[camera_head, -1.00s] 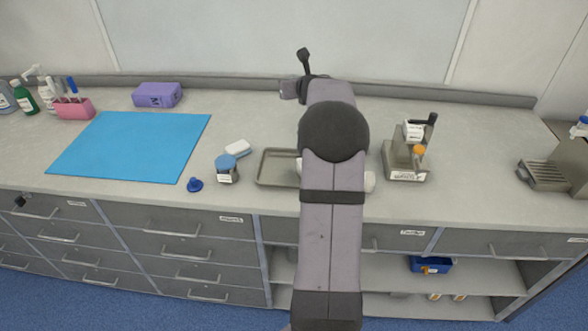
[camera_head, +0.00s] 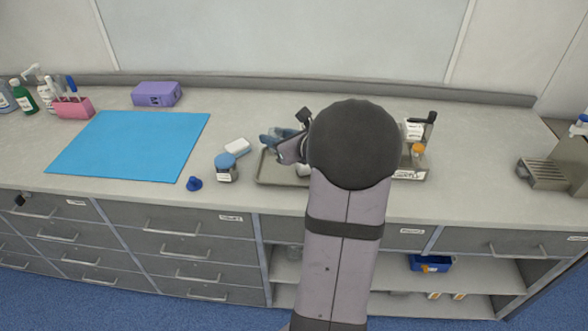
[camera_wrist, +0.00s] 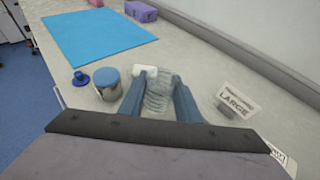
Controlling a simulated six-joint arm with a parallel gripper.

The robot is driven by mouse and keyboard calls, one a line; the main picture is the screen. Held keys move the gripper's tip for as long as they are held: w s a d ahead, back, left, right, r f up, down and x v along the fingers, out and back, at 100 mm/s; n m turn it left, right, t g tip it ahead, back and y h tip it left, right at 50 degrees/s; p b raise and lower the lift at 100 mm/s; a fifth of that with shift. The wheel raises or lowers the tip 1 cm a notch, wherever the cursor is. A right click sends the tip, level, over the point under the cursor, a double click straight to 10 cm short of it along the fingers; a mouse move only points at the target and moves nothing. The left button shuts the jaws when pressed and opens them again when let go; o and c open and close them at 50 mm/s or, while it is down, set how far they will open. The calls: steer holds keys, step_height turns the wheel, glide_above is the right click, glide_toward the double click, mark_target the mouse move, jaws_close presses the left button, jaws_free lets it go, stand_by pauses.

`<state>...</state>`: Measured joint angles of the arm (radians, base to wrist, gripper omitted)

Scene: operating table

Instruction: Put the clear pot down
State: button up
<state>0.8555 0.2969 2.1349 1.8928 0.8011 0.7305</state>
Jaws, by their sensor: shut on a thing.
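My gripper (camera_wrist: 156,84) has its two blue fingers shut on the clear pot (camera_wrist: 157,98), which shows between them in the wrist view as a see-through, ribbed shape. In the head view, my gripper (camera_head: 276,138) is over the back part of the metal tray (camera_head: 267,181), and my arm hides part of the tray. I cannot make out the clear pot in the head view. I cannot tell how high it is held, or whether it touches anything.
A blue-lidded jar (camera_head: 226,168), a blue cap (camera_head: 194,183) and a white block (camera_head: 237,147) stand left of the tray. A blue mat (camera_head: 132,145) lies farther left, with a purple box (camera_head: 157,94) behind. A dispenser-like device (camera_head: 411,174) is partly hidden by my arm.

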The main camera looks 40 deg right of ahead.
mark_target(275, 174)
steer(key=shift+w+a+r, duration=0.1)
steer(key=shift+a+r, duration=0.1)
steer(key=shift+a, duration=0.05)
steer(key=shift+f, duration=5)
steer(key=shift+f, duration=0.15)
steer(key=o, duration=0.6)
steer(key=shift+o, duration=1)
